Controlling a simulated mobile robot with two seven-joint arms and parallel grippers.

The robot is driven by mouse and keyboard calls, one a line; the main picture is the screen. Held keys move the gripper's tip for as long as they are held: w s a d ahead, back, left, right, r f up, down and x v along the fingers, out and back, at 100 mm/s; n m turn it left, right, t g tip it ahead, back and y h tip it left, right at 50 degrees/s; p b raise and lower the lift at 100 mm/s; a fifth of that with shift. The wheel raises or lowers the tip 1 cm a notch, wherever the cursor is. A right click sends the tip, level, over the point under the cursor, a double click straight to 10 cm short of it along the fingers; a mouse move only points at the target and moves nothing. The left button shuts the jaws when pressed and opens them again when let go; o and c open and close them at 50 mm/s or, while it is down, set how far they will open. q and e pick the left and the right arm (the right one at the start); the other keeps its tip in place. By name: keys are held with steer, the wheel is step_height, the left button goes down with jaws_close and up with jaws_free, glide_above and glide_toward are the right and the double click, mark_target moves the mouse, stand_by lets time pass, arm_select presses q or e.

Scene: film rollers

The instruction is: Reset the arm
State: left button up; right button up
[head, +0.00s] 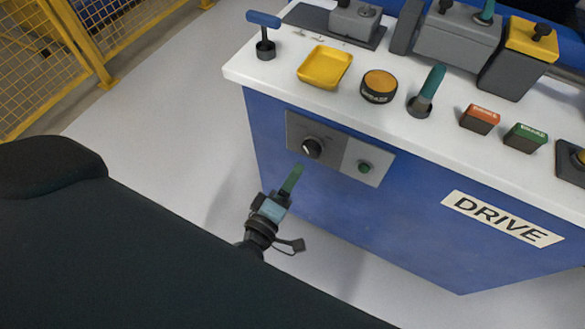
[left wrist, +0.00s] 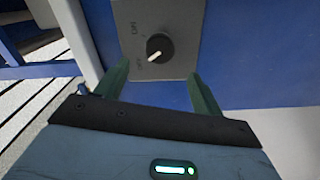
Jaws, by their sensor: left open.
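My left gripper (head: 291,180) is in front of the blue cabinet's front face, below the grey panel (head: 318,130) that carries a black rotary knob (head: 312,147) and a green button (head: 364,167). In the left wrist view, its two green fingers (left wrist: 156,87) are apart with nothing between them. The black knob (left wrist: 160,47) with a white pointer mark shows just beyond the fingertips, apart from them. My right gripper is not in view.
The white-topped cabinet (head: 430,140) holds a yellow tray (head: 325,67), an orange-topped round button (head: 379,86), a green-handled lever (head: 431,84), and red (head: 480,119) and green (head: 525,137) blocks. A yellow mesh fence (head: 45,60) stands at left. Grey floor (head: 165,120) is clear between.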

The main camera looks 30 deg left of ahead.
arm_select(q)
steer(key=s+a+f+m+g, duration=0.1)
steer(key=s+f+m+g, duration=0.4)
steer(key=s, duration=0.6)
steer(key=s+a+f+m+g+h, duration=0.15)
steer(key=s+f+m+g, duration=0.35)
steer(key=s, duration=0.7)
steer(key=s+a+f+m+g, duration=0.25)
steer(key=s+m, duration=0.45)
steer(key=s, duration=0.4)
steer(key=w+r+t+p, duration=0.1)
steer(key=w+r+p, duration=0.2)
steer(key=r+p, duration=0.7)
steer(key=w+r+t+p, duration=0.2)
steer(key=w+r+p, duration=0.1)
steer(key=r+p, duration=0.7)
steer(key=shift+d+r+p, duration=0.4)
steer(key=shift+d+p, duration=0.05)
steer(key=shift+p, duration=0.4)
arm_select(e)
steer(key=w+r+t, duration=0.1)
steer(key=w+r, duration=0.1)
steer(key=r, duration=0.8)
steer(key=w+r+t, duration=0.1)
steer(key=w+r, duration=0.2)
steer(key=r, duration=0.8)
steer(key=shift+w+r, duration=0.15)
